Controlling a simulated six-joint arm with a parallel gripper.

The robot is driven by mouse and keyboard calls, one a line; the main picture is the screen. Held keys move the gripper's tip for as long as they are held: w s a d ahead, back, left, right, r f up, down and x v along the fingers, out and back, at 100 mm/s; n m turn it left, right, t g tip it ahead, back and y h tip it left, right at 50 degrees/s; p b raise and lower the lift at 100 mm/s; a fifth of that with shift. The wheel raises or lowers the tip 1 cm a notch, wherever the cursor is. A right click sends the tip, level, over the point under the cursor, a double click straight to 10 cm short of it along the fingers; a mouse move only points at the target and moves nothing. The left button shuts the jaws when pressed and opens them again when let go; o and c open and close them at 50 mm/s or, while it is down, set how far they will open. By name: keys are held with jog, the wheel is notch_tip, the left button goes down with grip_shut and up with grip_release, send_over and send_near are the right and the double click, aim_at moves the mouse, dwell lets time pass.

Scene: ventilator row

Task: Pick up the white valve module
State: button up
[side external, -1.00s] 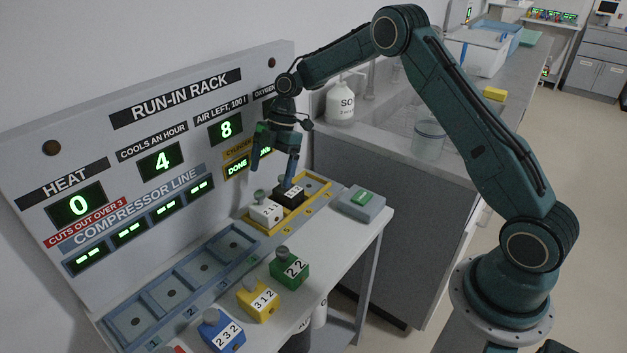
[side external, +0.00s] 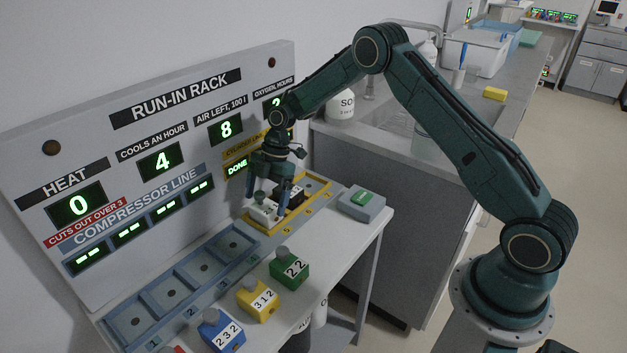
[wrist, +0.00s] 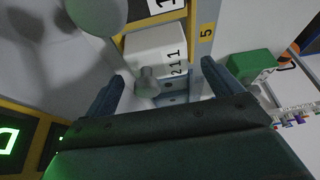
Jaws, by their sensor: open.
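The white valve module (side external: 259,216) sits in the yellow-framed tray (side external: 318,203) at the foot of the rack, partly hidden by my gripper. In the wrist view the white module (wrist: 152,45) shows a 2 1 1 label and a grey knob. My gripper (side external: 268,202) points down just over it, with its fingers apart. In the wrist view my gripper (wrist: 163,74) has one finger on each side of the knob, with nothing held. I cannot tell whether the fingers touch the module.
A black module (side external: 291,194) stands in the same tray, close beside the white one. Green (side external: 290,269), yellow (side external: 257,300) and blue (side external: 221,331) modules stand along the bench front. Empty blue sockets (side external: 204,268) lie left of the tray. The rack panel (side external: 110,200) rises behind.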

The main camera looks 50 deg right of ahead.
aim_at(265, 206)
jog(key=shift+x, duration=0.8)
jog(key=shift+r, duration=0.1)
jog(key=c, duration=1.3)
jog(key=shift+r, duration=0.1)
notch_tip(265, 206, up, 20)
jog(key=shift+f, duration=0.1)
